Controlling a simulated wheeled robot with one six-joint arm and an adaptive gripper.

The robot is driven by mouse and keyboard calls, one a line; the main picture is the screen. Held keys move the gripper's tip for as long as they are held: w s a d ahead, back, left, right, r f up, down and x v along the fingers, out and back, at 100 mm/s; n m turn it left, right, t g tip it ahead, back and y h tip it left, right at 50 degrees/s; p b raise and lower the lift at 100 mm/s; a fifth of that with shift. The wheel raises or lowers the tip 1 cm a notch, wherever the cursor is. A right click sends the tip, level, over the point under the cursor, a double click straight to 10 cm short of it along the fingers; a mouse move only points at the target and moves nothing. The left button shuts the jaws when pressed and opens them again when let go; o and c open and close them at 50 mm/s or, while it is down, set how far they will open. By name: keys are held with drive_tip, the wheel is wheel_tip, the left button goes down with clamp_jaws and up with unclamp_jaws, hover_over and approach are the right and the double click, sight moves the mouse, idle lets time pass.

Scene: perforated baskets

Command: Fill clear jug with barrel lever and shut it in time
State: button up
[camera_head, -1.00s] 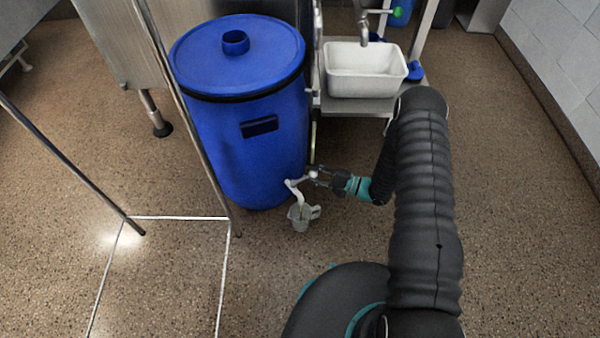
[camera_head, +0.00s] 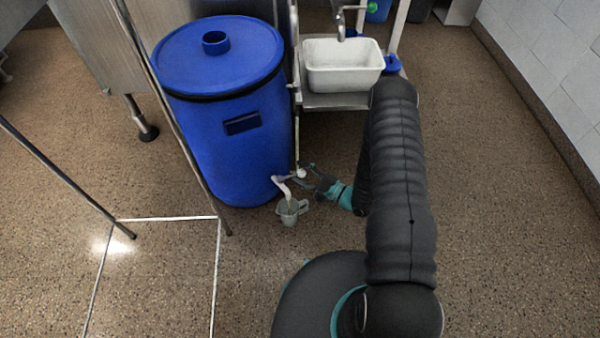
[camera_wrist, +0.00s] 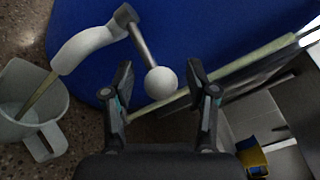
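The blue barrel (camera_head: 235,150) stands upright on the floor with a white spout (camera_head: 284,190) low on its side. The spout also shows in the wrist view (camera_wrist: 85,45), with a yellowish stream running from it into the jug. The clear jug (camera_head: 289,215) stands upright under the spout; in the wrist view the jug (camera_wrist: 45,130) is at the left, its handle towards me. The fill level is hard to tell. The lever, a metal rod with a white ball end (camera_wrist: 161,83), reaches between the fingers of my gripper (camera_wrist: 160,78). My gripper is open, with gaps on both sides of the ball.
A white sink (camera_head: 343,65) on a metal stand is behind, right of the barrel. A thin metal frame (camera_head: 170,110) stands at the barrel's left, with a white floor outline (camera_head: 150,219) beside it. The speckled floor at the right is clear.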

drive_tip(key=v, duration=1.2)
idle(6.8)
